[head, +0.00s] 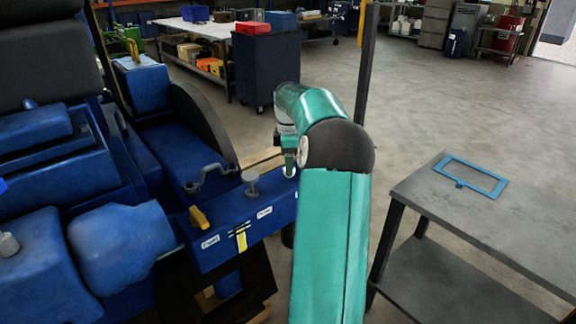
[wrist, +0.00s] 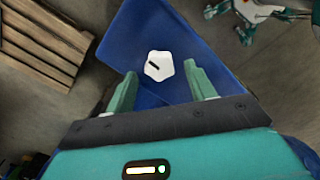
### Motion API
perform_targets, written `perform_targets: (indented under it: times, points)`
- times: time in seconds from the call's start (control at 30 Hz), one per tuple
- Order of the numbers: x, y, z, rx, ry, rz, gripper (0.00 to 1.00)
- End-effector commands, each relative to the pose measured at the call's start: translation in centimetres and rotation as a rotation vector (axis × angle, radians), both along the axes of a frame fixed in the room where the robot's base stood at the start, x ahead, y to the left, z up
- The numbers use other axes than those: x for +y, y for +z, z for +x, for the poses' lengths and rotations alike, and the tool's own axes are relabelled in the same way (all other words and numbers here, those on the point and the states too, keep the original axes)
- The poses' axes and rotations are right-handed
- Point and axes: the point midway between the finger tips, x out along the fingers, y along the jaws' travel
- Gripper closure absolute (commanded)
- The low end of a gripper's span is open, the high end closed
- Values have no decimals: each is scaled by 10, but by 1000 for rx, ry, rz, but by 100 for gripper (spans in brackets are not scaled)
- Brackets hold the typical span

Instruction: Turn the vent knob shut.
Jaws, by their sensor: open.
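The vent knob (wrist: 159,66) is a white lobed knob with a short dark slanted mark, on a blue surface in the wrist view. My gripper (wrist: 160,71) is open, with one teal finger on each side of the knob in the picture and visible gaps to it. I cannot tell how far above the knob the fingertips are. A white piece, likely this knob, shows just below the fingers, partly hidden by the arm.
A grey round-topped knob (head: 251,180), a yellow lever (head: 200,218) and a grey bent handle (head: 210,178) stand on the block left of my gripper. A grey table (head: 500,225) with a blue frame (head: 475,176) stands right. A wooden pallet (wrist: 42,40) lies below.

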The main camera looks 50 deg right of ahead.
Motion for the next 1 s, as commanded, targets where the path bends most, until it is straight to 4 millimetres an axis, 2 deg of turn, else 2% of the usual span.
perform_targets:
  times: [0.13,0.43,0.67,1.0]
  points:
    - [2,-13,1,-1,3,1,45]
    - [2,-15,1,-1,3,0,45]
    - [1,-15,1,-1,3,0,90]
    - [1,-15,1,0,-31,0,90]
